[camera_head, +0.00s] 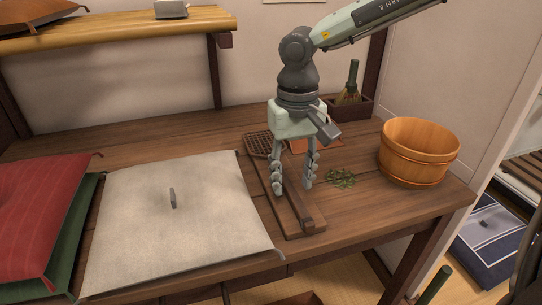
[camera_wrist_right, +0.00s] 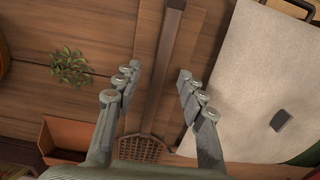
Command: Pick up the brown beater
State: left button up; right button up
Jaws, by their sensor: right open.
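The brown beater lies on a flat wooden board (camera_head: 284,222) on the wooden table, with its woven grid head (camera_head: 258,145) toward the back and its straight handle (camera_head: 302,211) toward the front edge. In the right wrist view the handle (camera_wrist_right: 164,62) runs up the middle and the grid head (camera_wrist_right: 140,149) is at the bottom. My right gripper (camera_head: 293,187) is open and points down over the beater, one finger on each side of the handle. In the right wrist view the fingertips (camera_wrist_right: 159,76) are apart, with the handle between them. My left gripper is not in view.
A pale cushion (camera_head: 170,225) lies left of the beater, with a small grey piece (camera_head: 172,198) on it. Green leaves (camera_head: 342,178) and a wooden tub (camera_head: 417,150) are to the right. A box with a brush (camera_head: 351,85) stands behind. Red and green cushions (camera_head: 40,215) are at far left.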

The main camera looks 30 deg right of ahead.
notch_tip(320, 180, down, 2)
jog(key=shift+c, duration=0.3)
jog(key=shift+w, duration=0.1)
grip_shut()
jog(key=shift+r, duration=0.1)
